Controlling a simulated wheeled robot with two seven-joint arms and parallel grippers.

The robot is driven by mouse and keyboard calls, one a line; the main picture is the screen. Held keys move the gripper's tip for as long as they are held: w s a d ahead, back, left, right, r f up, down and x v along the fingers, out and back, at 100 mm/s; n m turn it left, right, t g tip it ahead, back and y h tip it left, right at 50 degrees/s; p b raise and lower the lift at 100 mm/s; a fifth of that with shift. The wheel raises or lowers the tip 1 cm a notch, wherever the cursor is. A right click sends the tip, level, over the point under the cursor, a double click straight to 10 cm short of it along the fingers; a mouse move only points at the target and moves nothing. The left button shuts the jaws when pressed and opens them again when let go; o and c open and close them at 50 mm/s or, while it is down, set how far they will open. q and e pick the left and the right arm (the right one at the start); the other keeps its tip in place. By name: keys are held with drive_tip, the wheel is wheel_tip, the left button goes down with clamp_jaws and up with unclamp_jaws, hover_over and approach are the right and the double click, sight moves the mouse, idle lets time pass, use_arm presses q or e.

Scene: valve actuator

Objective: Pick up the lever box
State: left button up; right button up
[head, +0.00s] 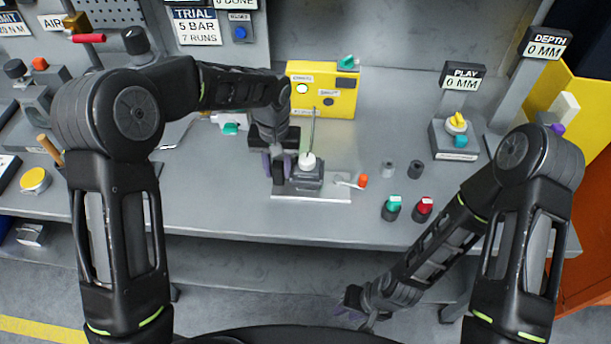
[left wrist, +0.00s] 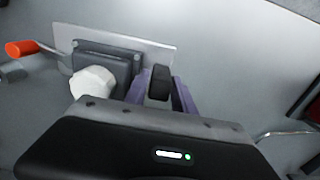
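The lever box, a grey box (head: 308,178) with a white knob (head: 307,162) and a thin upright rod, sits on a pale plate (head: 318,195) on the bench. In the left wrist view the box (left wrist: 120,66) and white knob (left wrist: 93,83) are left of the fingers. My left gripper (head: 277,168) points down at the box's left side. Its purple fingers (left wrist: 160,92) straddle a dark upright block (left wrist: 160,82); whether they press on it I cannot tell. My right gripper (head: 350,303) hangs low in front of the bench, apart from the box; its finger gap is unclear.
An orange-tipped handle (head: 361,181) lies right of the box. A yellow panel box (head: 331,93) stands behind. Green-capped (head: 392,208) and red-capped (head: 423,209) parts and two grey cylinders stand to the right. The bench front between box and edge is mostly clear.

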use_arm(q)
drive_tip(key=shift+c, duration=0.3)
clamp_jaws()
idle(1.1)
